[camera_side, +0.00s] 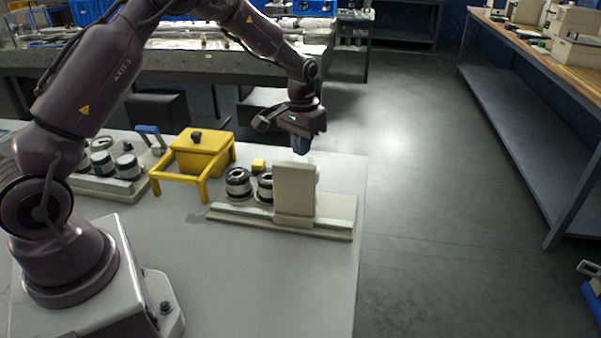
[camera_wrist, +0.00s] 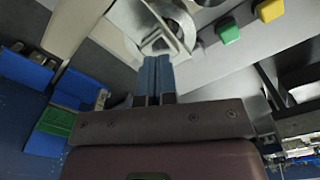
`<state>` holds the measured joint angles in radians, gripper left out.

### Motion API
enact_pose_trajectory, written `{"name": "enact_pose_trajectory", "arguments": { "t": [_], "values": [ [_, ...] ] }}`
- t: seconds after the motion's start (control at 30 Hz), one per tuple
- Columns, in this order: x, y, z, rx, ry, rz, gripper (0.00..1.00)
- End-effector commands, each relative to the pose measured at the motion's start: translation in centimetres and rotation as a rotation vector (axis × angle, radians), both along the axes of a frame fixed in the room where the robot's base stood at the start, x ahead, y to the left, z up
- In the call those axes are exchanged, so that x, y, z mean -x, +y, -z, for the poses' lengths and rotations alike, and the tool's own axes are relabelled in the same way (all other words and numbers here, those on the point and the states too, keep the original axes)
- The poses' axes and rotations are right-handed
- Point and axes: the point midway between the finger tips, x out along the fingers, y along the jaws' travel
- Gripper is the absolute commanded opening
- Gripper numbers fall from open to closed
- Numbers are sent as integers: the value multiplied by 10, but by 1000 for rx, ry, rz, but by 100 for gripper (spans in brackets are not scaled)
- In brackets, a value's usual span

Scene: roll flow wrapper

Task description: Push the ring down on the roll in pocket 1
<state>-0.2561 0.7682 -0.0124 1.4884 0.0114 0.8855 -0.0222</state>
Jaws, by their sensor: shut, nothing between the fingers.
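My gripper (camera_side: 301,148) is shut and empty, pointing down just above and behind the upright beige panel of the wrapper. Its blue fingers (camera_wrist: 157,62) are together in the wrist view, close to a pale round part and grey metal housing (camera_wrist: 165,42). Two rolls with dark rings sit on the beige base (camera_side: 335,231) in the side view: a left roll (camera_side: 238,183) and a right roll (camera_side: 265,185), partly hidden by the panel (camera_side: 294,190). What lies behind the panel is hidden. I cannot tell which pocket is pocket 1.
A yellow frame with a lidded box (camera_side: 203,155) stands left of the wrapper. A rack with several rolls (camera_side: 115,180) is farther left. A green block (camera_wrist: 229,33) and a yellow block (camera_wrist: 270,10) show in the wrist view. The front table area is clear.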

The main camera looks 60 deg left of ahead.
Motion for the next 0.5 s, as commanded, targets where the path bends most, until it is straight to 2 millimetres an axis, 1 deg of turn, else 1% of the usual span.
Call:
{"name": "enact_pose_trajectory", "arguments": {
  "t": [0.03, 0.3, 0.5],
  "values": [
    [0, 0, -5, -1, -2, 0, 0],
    [0, 0, -30, -1, -2, 0, 0],
    [0, 0, -41, 0, 0, 0, 0]
  ]
}}
